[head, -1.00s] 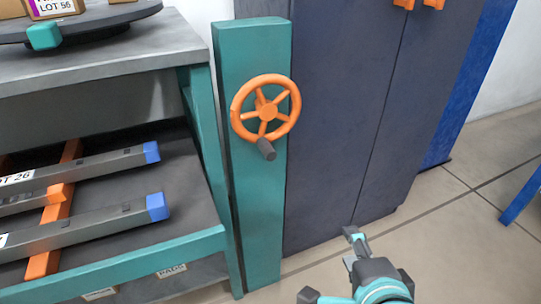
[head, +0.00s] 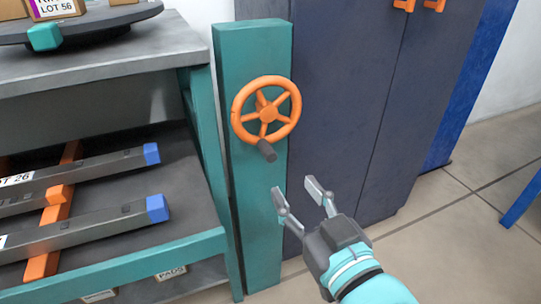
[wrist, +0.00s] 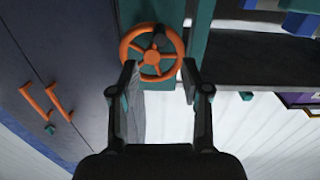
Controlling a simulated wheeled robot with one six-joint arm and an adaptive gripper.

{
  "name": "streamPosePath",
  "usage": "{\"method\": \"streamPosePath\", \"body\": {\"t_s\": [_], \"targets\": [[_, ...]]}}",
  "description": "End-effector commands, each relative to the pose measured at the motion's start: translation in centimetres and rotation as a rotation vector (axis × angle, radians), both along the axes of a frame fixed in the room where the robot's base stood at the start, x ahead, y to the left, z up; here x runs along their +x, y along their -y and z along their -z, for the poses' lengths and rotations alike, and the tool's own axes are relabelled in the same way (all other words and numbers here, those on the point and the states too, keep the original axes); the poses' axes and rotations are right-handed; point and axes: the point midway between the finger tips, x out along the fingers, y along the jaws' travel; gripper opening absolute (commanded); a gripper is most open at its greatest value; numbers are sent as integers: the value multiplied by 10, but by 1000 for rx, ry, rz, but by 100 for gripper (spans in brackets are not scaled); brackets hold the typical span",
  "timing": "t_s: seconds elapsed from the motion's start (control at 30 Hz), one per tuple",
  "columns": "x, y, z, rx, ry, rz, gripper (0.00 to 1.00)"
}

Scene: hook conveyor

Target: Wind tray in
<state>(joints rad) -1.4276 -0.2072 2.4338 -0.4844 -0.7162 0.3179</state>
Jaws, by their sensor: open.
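An orange handwheel (head: 267,113) with several spokes is mounted on the front of a teal post (head: 258,210). A dark grey crank handle (head: 267,151) sticks out from the wheel's lower rim. My gripper (head: 296,187) is open and empty, below and to the right of the wheel, apart from it. In the wrist view the handwheel (wrist: 152,52) shows just beyond and between the open fingertips (wrist: 159,68), with its handle (wrist: 159,41) at the upper right of the hub. The tray cannot be told apart for certain; dark bars (head: 95,220) with blue ends lie on the shelf.
A dark cabinet (head: 340,90) with orange handles (head: 404,5) stands right of the post. A shelf unit (head: 110,250) stands on the left, with a round black turntable (head: 100,22) on top. Floor (head: 430,230) is clear at the lower right.

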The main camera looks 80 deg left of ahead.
Motion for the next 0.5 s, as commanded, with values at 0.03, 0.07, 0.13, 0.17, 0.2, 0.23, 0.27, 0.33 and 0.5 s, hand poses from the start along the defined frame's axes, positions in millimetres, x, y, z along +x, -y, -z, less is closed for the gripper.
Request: {"method": "streamPosePath", "body": {"t_s": [0.03,0.07,0.13,0.17,0.2,0.23,0.27,0.33,0.5], "targets": [[-2,-10,1,-2,0,-2,47],[-3,-15,2,-2,0,-2,47],[-5,-28,2,-2,-2,-2,47],[-6,-33,1,-2,-1,-2,47],[-7,-40,2,-2,-1,-2,47],[-8,-46,1,-1,-1,-1,47],[-9,-51,1,-1,-1,-1,47],[-11,-63,1,-1,-1,-2,47],[-15,-88,1,-1,-1,0,47]]}}
